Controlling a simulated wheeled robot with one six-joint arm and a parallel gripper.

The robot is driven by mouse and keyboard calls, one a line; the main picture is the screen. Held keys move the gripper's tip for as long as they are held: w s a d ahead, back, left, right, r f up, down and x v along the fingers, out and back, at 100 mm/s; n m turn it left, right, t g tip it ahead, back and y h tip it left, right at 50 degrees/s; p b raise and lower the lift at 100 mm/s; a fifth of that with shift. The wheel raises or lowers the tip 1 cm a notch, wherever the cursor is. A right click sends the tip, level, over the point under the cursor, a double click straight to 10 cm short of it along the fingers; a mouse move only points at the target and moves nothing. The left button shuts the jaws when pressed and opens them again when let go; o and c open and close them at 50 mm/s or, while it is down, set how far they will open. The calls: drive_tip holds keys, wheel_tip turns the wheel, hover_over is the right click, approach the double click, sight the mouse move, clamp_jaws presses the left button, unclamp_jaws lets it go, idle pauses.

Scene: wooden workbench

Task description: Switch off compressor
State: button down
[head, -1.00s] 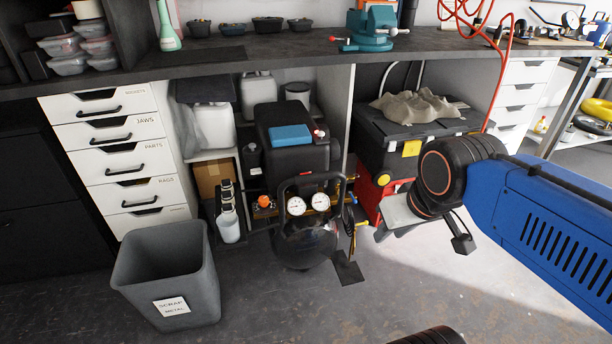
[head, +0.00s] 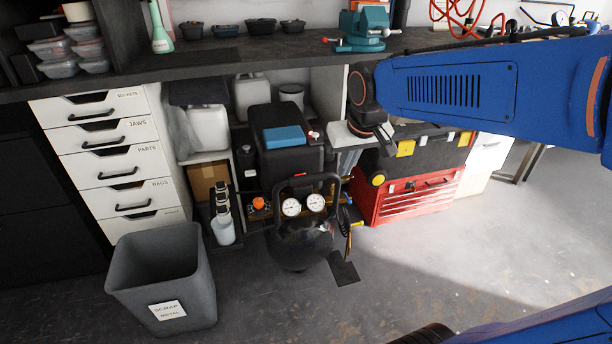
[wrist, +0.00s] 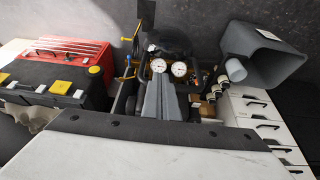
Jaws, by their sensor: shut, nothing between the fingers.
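The compressor stands on the floor under the bench. Its round black tank (head: 302,246) faces front, with two white gauges (head: 303,205) above it and a black housing (head: 290,160) behind. I cannot tell which part is the switch. My gripper (head: 346,168) hangs right of the housing in the head view. In the wrist view my gripper (wrist: 163,90) has its grey fingers together and empty, pointing towards the gauges (wrist: 168,67) and partly hiding the compressor.
The bench top (head: 220,65) runs above, close to my wrist. A red toolbox (head: 415,195) and a black case (head: 445,150) stand to the right. A grey scrap bin (head: 165,270) and bottles (head: 224,230) stand to the left. The floor in front is mostly clear.

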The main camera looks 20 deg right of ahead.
drive_tip(key=w+a+f, duration=0.1)
drive_tip(key=w+a, duration=0.2)
drive_tip(key=w, duration=1)
drive_tip(key=shift+w+f, duration=0.3)
drive_tip(key=shift+w, duration=0.1)
drive_tip(key=shift+f, duration=0.1)
drive_tip(key=x, duration=0.7)
drive_tip(key=w+x, duration=0.1)
drive_tip(key=x, duration=1.2)
drive_tip(key=shift+w, duration=1.3)
